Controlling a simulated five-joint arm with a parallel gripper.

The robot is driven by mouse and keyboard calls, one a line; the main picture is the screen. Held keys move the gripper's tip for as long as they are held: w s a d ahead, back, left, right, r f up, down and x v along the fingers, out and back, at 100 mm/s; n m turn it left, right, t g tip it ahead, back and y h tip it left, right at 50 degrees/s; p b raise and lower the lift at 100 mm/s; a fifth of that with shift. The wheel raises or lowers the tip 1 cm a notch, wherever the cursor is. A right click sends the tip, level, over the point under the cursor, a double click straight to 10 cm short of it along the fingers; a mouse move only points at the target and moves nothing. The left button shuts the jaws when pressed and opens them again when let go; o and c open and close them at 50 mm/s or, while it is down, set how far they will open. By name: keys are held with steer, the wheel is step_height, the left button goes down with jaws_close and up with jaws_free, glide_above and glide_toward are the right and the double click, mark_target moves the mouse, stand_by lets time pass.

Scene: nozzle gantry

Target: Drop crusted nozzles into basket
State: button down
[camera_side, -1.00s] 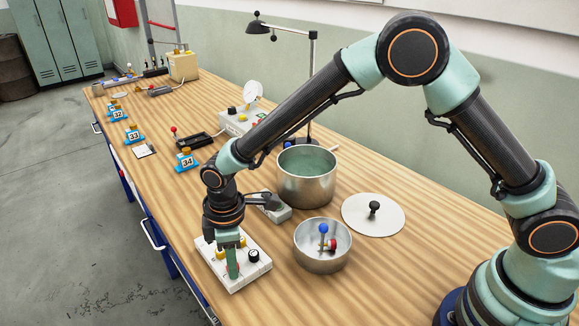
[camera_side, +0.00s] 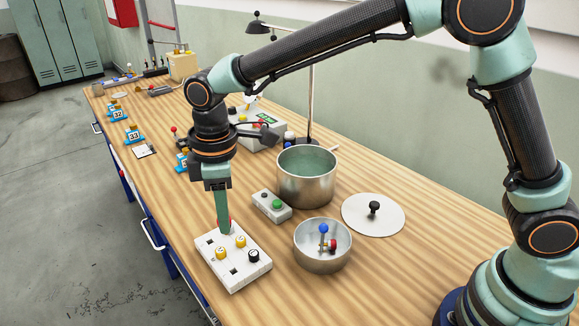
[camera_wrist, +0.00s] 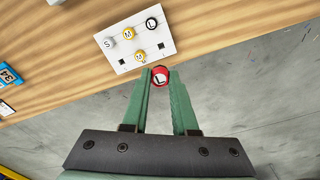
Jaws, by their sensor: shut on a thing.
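My gripper (camera_side: 224,229) is shut on a red-topped nozzle marked L (camera_wrist: 160,76), held between the fingertips above the white nozzle rack (camera_side: 250,268). The rack also shows in the wrist view (camera_wrist: 162,42). It holds a white S nozzle (camera_wrist: 110,43), two yellow M nozzles (camera_side: 222,253) (camera_side: 240,241) and a black L nozzle (camera_side: 253,256). Two dark square sockets are empty. A small round metal container (camera_side: 322,263) stands right of the rack; inside are a blue-topped piece (camera_side: 323,229) and a red-topped piece (camera_side: 332,246). I cannot make out any crust.
A larger metal pot (camera_side: 306,185) stands behind the small container, with a round pale lid (camera_side: 380,220) to its right. A small box with a green button (camera_side: 272,205) sits between rack and pot. A lamp post rises behind.

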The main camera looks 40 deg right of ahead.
step_height(320, 180, up, 10)
steer(key=shift+r, duration=0.15)
stand_by(0.7)
steer(key=s+d+f, duration=0.5)
steer(key=d+f, duration=0.1)
steer(key=d, duration=0.2)
steer(key=s+d+f, duration=0.4)
steer(key=d+f, duration=0.1)
steer(key=d, duration=0.4)
step_height(320, 180, down, 6)
steer(key=shift+s+a, duration=0.1)
steer(key=c, duration=0.6)
jaws_free()
